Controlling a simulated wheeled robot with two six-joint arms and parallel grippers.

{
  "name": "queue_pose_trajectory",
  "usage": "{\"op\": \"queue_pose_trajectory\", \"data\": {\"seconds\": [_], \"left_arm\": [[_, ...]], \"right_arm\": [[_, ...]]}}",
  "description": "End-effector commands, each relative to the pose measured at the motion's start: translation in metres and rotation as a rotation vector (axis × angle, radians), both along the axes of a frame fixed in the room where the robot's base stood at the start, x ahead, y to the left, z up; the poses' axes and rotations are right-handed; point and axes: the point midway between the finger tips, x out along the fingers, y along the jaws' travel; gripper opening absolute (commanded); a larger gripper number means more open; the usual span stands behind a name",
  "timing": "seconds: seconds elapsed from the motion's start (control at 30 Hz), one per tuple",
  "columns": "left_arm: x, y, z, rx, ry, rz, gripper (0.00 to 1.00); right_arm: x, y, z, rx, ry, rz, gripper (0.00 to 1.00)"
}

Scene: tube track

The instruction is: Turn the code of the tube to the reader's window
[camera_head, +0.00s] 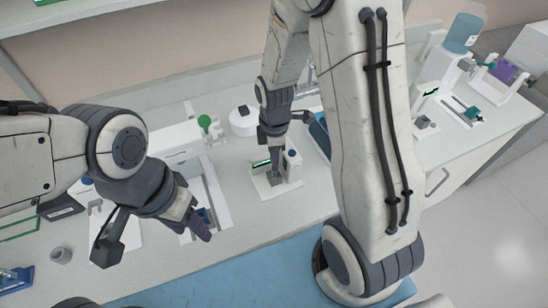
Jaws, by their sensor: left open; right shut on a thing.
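The reader (287,183) is a small white unit with a lit green display (261,163) and a dark block on its base, standing on the counter near the middle of the view. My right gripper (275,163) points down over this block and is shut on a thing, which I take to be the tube. The fingers hide the tube, so neither its code nor which way it faces can be seen. My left gripper (198,224) is open, left of the reader and low over the counter.
A white machine with a long rail (216,190) stands between my grippers. A round white device (243,121) and a green knob (204,121) are behind. A small grey cup (61,255) is at the lower left. A second similar unit (428,104) stands on the right counter. A blue mat (230,275) lies in front.

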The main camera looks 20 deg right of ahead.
Motion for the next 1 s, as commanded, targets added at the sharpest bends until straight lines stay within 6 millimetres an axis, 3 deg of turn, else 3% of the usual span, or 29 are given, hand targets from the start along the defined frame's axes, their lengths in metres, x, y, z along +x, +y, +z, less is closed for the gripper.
{"op": "queue_pose_trajectory", "data": {"seconds": [0.6,0.63,0.7,1.0], "left_arm": [[0.0,0.0,-0.0071,0.0,0.0,0.0,0.5],[0.0,0.0,-0.0071,0.0,0.0,0.0,0.5],[0.0,0.0,-0.0071,0.0,0.0,0.0,0.5],[0.0,0.0,-0.0071,0.0,0.0,0.0,0.5]], "right_arm": [[-0.0003,0.0,-0.0106,0.0,0.001,0.0,0.0],[-0.0003,0.0,-0.0106,0.0,0.001,0.0,0.36],[-0.0003,0.0,-0.0106,0.0,0.0,0.0,0.59],[-0.0001,0.0,-0.0105,0.0,0.0,0.0,0.59]]}}
